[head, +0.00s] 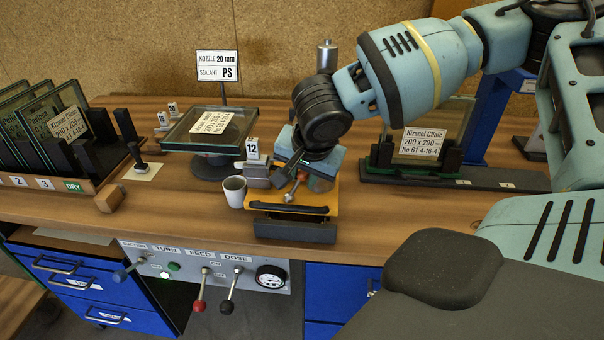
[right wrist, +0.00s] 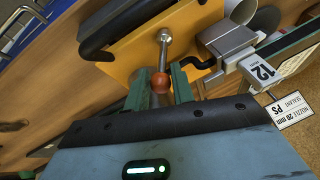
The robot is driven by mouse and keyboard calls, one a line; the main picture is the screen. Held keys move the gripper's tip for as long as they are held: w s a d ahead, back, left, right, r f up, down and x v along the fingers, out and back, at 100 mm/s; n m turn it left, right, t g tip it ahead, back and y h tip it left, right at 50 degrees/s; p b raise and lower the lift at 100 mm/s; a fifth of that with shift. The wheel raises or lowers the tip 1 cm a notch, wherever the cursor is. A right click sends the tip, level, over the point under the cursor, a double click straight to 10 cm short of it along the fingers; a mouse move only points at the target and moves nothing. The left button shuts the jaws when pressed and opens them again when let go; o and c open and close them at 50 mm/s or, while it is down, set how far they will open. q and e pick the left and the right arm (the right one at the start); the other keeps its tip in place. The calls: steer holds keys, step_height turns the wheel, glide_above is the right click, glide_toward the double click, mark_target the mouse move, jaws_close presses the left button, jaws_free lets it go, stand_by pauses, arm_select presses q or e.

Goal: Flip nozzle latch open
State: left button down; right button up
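The latch is a short metal lever with a red-brown ball knob (right wrist: 160,82) on a yellow unit (right wrist: 125,55). In the head view its metal end (head: 288,198) shows above the yellow unit (head: 325,200), in front of my right gripper (head: 299,172). In the right wrist view the two green fingers of my right gripper (right wrist: 161,88) stand on either side of the knob. They are very close to it, and whether they press on it I cannot tell. A grey block tagged 12 (right wrist: 235,62) sits beside the lever. My left gripper is out of view.
A grey cup (head: 235,191) stands close left of the yellow unit. A glass pane on a round stand (head: 211,165) is behind it. Racked panes (head: 45,130) stand at left, another framed pane (head: 422,138) at right. Levers and a gauge (head: 271,277) line the bench front.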

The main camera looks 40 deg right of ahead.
steer(key=shift+o, duration=1.4)
steer(key=v, duration=0.7)
steer(key=shift+r+p, duration=0.35)
steer(key=shift+s, duration=0.15)
